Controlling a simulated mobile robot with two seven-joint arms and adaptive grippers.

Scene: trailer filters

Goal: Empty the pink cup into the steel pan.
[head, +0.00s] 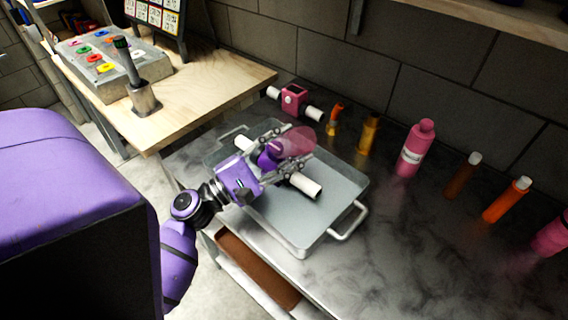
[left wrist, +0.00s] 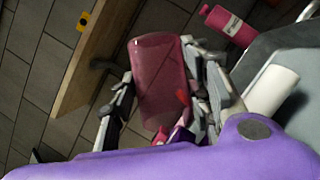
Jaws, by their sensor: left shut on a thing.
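The translucent pink cup (head: 299,141) is between the fingers of my left gripper (head: 285,157), over the steel pan (head: 282,232). The cup looks tipped over onto its side. The left wrist view shows the cup (left wrist: 160,70) between the gripper's fingers (left wrist: 165,105), with a small red piece by its lower right side; I cannot tell whether that is inside it. A white cylinder (head: 305,186) lies in the pan below the gripper, and a white end (head: 243,145) shows behind the gripper. My right gripper is not in view.
Behind the pan stand a pink-and-white device (head: 293,100), a pink bottle (head: 415,149) and several orange or brown vials (head: 506,200). The metal table's right front is clear. A wooden table (head: 205,90) with a button box (head: 112,65) is at upper left.

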